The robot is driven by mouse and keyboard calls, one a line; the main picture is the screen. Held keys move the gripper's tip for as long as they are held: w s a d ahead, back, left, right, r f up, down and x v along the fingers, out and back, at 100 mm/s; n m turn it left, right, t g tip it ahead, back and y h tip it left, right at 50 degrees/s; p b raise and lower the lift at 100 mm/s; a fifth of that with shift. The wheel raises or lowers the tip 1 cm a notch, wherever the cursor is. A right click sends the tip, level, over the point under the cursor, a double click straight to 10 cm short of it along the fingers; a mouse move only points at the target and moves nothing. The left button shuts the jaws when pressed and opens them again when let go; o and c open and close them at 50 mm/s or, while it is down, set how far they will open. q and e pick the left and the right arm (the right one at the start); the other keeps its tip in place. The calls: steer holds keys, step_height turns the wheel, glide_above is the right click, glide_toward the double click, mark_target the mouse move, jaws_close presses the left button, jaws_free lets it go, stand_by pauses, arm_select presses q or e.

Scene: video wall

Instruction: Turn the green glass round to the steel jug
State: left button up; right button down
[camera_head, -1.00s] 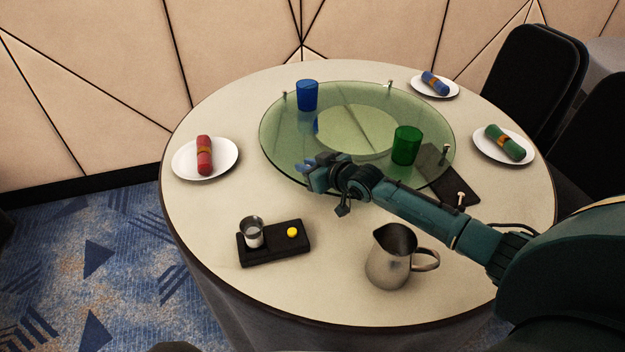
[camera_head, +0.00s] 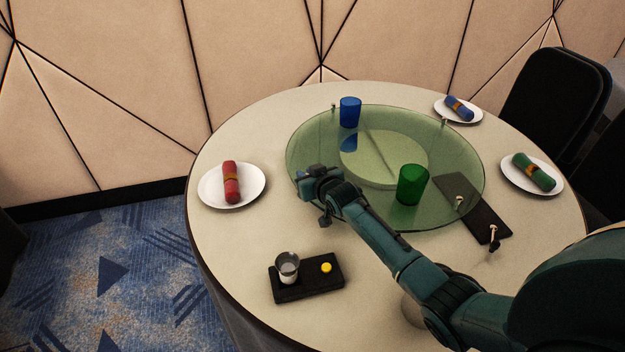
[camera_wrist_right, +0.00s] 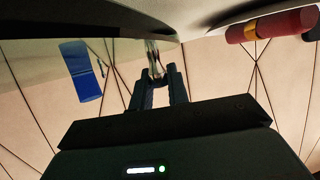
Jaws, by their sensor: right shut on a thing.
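The green glass (camera_head: 412,185) stands upright on the front right part of the round glass turntable (camera_head: 300,145). The steel jug (camera_head: 411,309) stands on the table at the front, mostly hidden behind my right arm. My right gripper (camera_head: 308,173) is at the left front rim of the turntable, apart from the green glass. In the right wrist view its fingers (camera_wrist_right: 158,84) are shut on a small shiny peg (camera_wrist_right: 153,60) at the rim. A blue glass (camera_head: 350,112) stands at the turntable's back left; it also shows in the wrist view (camera_wrist_right: 80,70). My left gripper is out of view.
A dark tray (camera_head: 300,290) with a metal cup (camera_head: 287,266) and a yellow ball (camera_head: 326,267) lies at the front left. Plates with red (camera_head: 231,182), blue (camera_head: 459,108) and green (camera_head: 533,172) rolls stand around the turntable. A dark slab (camera_head: 475,208) lies at its right edge.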

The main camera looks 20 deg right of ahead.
steer(key=shift+w+a+b, duration=0.1)
steer(key=shift+w+b, duration=0.4)
steer(key=shift+w, duration=0.35)
arm_select(q)
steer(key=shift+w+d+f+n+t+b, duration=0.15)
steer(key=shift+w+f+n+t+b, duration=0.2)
steer(key=shift+b, duration=0.25)
arm_select(e)
steer(key=shift+w+a, duration=0.1)
steer(key=shift+w, duration=0.7)
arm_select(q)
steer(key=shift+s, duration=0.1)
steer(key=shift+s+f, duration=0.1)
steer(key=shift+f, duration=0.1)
arm_select(e)
steer(key=c, duration=1.4)
jaws_free()
steer(key=shift+o, duration=0.2)
steer(key=shift+s+r, duration=0.2)
steer(key=shift+s, duration=0.2)
arm_select(q)
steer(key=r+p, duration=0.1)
steer(key=p, duration=0.1)
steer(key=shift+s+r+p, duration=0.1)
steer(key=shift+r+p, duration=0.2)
arm_select(e)
steer(key=v, duration=1.2)
steer(key=shift+s+r, duration=0.1)
steer(key=shift+s, duration=0.05)
